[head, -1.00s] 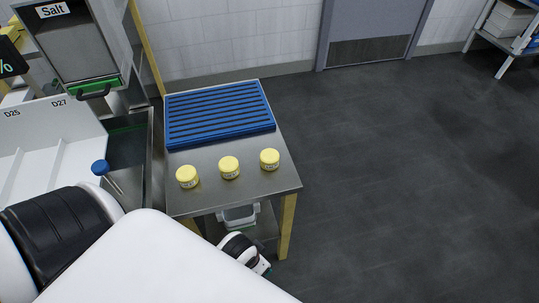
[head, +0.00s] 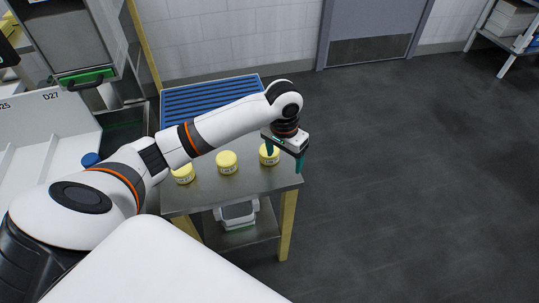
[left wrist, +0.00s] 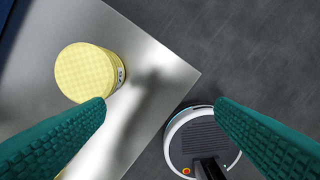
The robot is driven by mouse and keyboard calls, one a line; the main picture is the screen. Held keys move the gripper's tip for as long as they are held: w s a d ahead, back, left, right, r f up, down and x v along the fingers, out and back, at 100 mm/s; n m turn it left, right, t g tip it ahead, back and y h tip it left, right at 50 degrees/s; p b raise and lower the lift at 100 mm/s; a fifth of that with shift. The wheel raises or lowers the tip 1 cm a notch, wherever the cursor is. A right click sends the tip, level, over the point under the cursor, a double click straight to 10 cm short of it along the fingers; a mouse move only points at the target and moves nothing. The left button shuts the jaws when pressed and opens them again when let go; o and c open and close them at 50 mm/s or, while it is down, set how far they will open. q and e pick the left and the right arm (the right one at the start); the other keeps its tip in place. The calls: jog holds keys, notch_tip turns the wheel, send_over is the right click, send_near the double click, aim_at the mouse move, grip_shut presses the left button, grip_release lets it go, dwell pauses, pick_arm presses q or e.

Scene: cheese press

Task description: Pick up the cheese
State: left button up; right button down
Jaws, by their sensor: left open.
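Three yellow cheeses stand in a row on a steel table (head: 210,194): a left one (head: 183,174), a middle one (head: 227,162) and a right one (head: 265,158). My left gripper (head: 284,163) is open and points down at the table's right edge, just right of the right cheese and partly covering it. In the left wrist view the right cheese (left wrist: 88,73) sits beside the left fingertip, not between the fingers. The gap between the fingers lies over the table's corner and the floor. My right gripper is not in view.
A white container (head: 237,213) stands on the lower shelf. White bins (head: 45,135) and a blue-capped item (head: 90,159) are at the left. Dark floor on the right is free.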

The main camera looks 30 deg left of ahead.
pick_arm(q)
jog(key=w+a+r+n, duration=0.3)
jog(key=a+r, duration=0.3)
jog(key=a, duration=0.1)
jog(key=shift+g, duration=0.3)
notch_tip(320, 180, down, 12)
jog(key=shift+w+r+b, duration=0.15)
jog(key=shift+r+b, duration=0.05)
jog(key=shift+b, duration=0.1)
jog(key=shift+c, duration=0.6)
jog(key=shift+r, duration=0.1)
jog(key=c, duration=1)
